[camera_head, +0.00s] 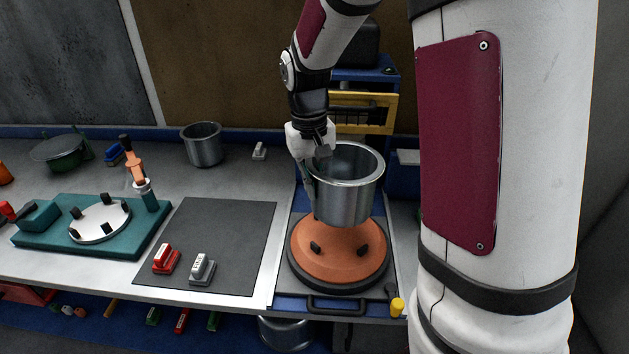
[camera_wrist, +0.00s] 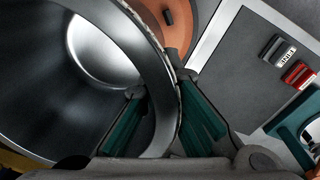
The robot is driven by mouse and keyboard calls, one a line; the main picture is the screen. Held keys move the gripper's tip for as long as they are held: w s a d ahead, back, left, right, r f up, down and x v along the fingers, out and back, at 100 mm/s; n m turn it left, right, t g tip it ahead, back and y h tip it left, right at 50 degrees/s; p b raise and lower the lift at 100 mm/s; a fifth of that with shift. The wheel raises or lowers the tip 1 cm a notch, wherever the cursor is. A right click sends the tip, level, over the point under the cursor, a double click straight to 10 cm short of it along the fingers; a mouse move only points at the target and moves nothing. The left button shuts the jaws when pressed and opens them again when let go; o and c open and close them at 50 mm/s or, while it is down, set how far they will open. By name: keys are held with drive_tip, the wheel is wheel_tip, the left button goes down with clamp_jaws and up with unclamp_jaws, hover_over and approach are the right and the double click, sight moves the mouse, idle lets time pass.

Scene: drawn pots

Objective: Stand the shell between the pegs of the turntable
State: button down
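The shell (camera_head: 345,190) is a shiny steel open pot, upright, over the middle of an orange round turntable (camera_head: 338,268) on a dark base. Its bottom appears a little above the orange face. Two black pegs (camera_head: 363,250) show in front of it; any behind are hidden by the shell. My gripper (camera_head: 315,165) is at the shell's left side, pointing down. In the wrist view, its green fingers (camera_wrist: 162,92) straddle the shell wall (camera_wrist: 162,60), one inside and one outside, and appear shut on it. The orange face (camera_wrist: 200,22) and one peg show beyond the rim.
A white disc (camera_head: 90,226) with several black pegs sits on a teal base (camera_head: 50,246) at left, beside an orange-handled clamp (camera_head: 135,172). Red (camera_head: 165,260) and grey (camera_head: 201,269) blocks lie on a dark mat (camera_head: 225,228). Another steel pot (camera_head: 204,147) stands behind.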

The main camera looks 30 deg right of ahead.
sight(310, 167)
drive_tip(key=shift+f+b, duration=1)
drive_tip(key=shift+f, duration=3.05)
drive_tip(key=shift+f, duration=0.15)
drive_tip(key=c, duration=1.7)
unclamp_jaws()
drive_tip(key=r, duration=1.2)
drive_tip(key=shift+w+a, duration=0.1)
drive_tip(key=shift+a, duration=0.2)
